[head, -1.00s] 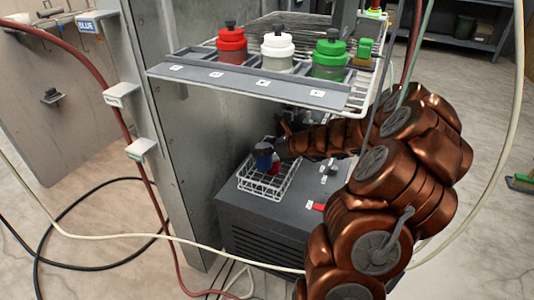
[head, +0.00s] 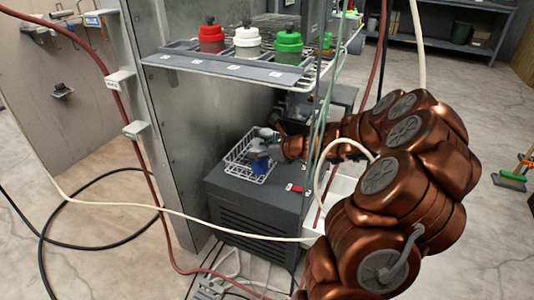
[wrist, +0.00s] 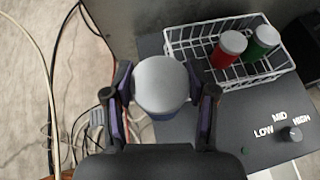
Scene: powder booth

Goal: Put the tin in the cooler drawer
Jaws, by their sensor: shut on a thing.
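My gripper (wrist: 160,90) is shut on a tin (wrist: 162,84) with a grey lid and a blue body, in the middle of the wrist view. In the head view the blue tin (head: 258,166) shows in front of the wire basket, below my gripper (head: 268,150). In the wrist view the held tin is left of the basket, apart from it. The cooler is a dark grey box (head: 255,213) with a slatted front. A white, tray-like part (head: 342,188) shows at its right side, partly hidden by my arm and cables; I cannot tell whether it is the drawer.
A white wire basket (wrist: 180,56) on the cooler top holds a red tin (wrist: 229,48) and a green tin (wrist: 260,42). A knob (wrist: 292,134) marked LOW, MID, HIGH is nearby. A shelf (head: 225,72) with lidded jars overhangs the cooler. Hoses (head: 165,205) hang in front.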

